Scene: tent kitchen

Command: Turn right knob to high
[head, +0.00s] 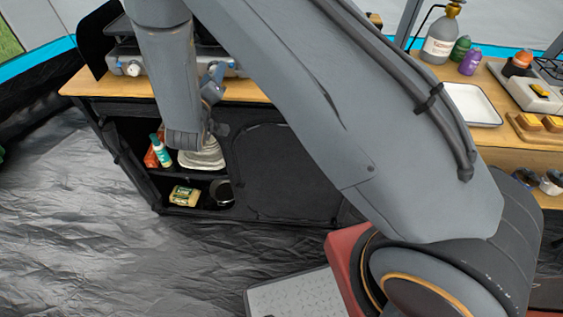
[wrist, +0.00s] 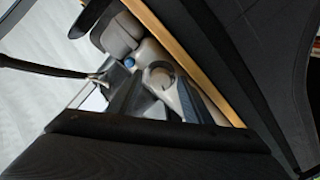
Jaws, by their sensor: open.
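The stove (head: 190,62) stands on the wooden counter at the back left in the head view. Its left knob (head: 133,68) is round and pale and shows on the front panel. In the head view the right knob cannot be made out; my arm and gripper cover that end of the panel. My gripper (head: 214,80) is open in front of the stove's right part. In the wrist view a round, pale grey knob (wrist: 160,75) shows close up among the gripper parts. Whether a finger touches it, and its setting, I cannot tell.
Below the counter (head: 90,86) are black shelves with a green bottle (head: 157,143), a yellow package (head: 184,195) and stacked pale dishes (head: 203,155). A second counter at right holds a white tray (head: 471,104) and bottles. The dark floor (head: 110,250) is clear at left.

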